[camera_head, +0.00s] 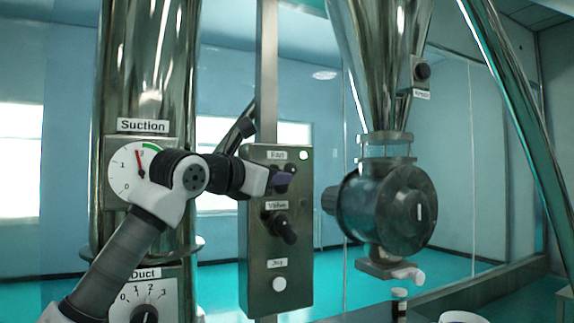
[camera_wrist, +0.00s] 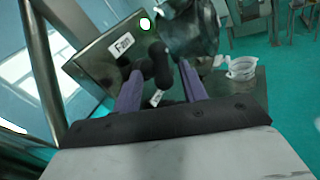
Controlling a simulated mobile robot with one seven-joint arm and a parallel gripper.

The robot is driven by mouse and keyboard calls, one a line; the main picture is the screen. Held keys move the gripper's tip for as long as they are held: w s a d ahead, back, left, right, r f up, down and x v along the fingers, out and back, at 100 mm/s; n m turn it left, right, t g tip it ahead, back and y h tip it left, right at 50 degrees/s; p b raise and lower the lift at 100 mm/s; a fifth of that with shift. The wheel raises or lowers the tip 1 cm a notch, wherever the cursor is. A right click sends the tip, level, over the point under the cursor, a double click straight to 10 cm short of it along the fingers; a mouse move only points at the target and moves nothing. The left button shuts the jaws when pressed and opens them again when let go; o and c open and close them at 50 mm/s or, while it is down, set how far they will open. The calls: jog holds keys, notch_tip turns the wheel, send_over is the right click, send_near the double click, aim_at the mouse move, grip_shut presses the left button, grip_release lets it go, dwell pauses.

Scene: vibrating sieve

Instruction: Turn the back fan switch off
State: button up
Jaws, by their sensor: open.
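The fan switch (camera_head: 291,170) is a black knob under the "Fan" label on a grey control panel (camera_head: 258,290). A lit light (camera_head: 304,155) sits beside that label. My gripper (camera_head: 283,179) is at the panel's left side, with its purple fingers over the switch and partly hiding it. In the wrist view, my gripper (camera_wrist: 160,72) is open, one finger on each side of the black fan knob (camera_wrist: 161,62). I cannot tell whether either finger touches it. The light (camera_wrist: 146,24) also shows lit there.
Below the fan switch are a black valve switch (camera_head: 284,228) and a white jog button (camera_head: 279,284). A suction gauge (camera_head: 128,170) is on the steel column at left. A round metal valve housing (camera_head: 395,210) hangs close to the panel's right.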

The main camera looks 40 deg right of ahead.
jog(key=p+x, duration=0.1)
jog(key=x, duration=0.3)
jog(key=shift+d+r+p, duration=0.15)
jog(key=shift+d+p, duration=0.2)
jog(key=shift+p, duration=0.05)
jog(key=shift+w+d, duration=0.3)
jog(key=shift+d, duration=0.4)
jog(key=shift+c, duration=0.2)
grip_shut()
